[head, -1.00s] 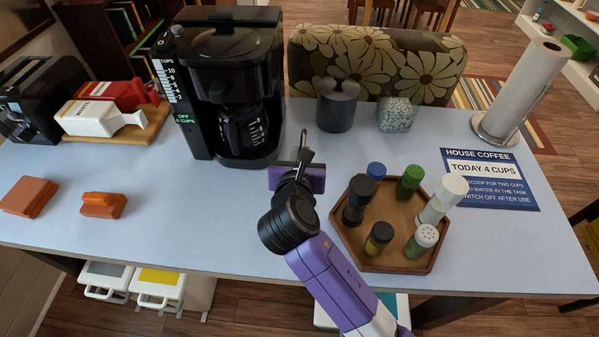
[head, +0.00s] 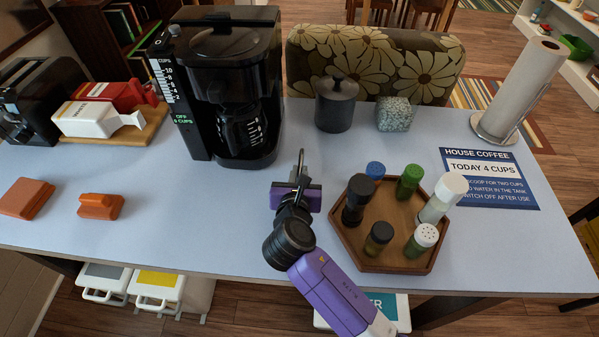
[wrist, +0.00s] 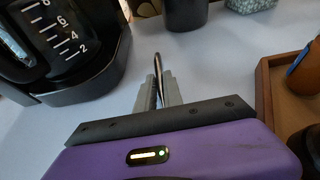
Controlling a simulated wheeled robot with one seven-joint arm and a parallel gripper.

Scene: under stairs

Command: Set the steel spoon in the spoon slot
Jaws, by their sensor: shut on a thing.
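My gripper (head: 297,181) is over the table, left of the hexagonal wooden tray and in front of the coffee maker. It is shut on a thin, curved metallic piece, which looks like the steel spoon (head: 301,157). The spoon sticks up and away beyond the fingertips. In the wrist view, my gripper (wrist: 157,94) has its two grey fingers close together around the spoon (wrist: 157,63), seen nearly end-on. The spoon's far end is hard to make out, and I cannot tell its height above the table. I cannot make out a spoon slot in either view.
The black coffee maker (head: 224,90) stands behind left. The wooden tray (head: 345,240) holds several jars and shakers. A black canister (head: 335,105) and speckled block (head: 395,115) stand behind. Orange blocks (head: 100,206) lie left. The table (head: 210,225) is clear in front of the coffee maker.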

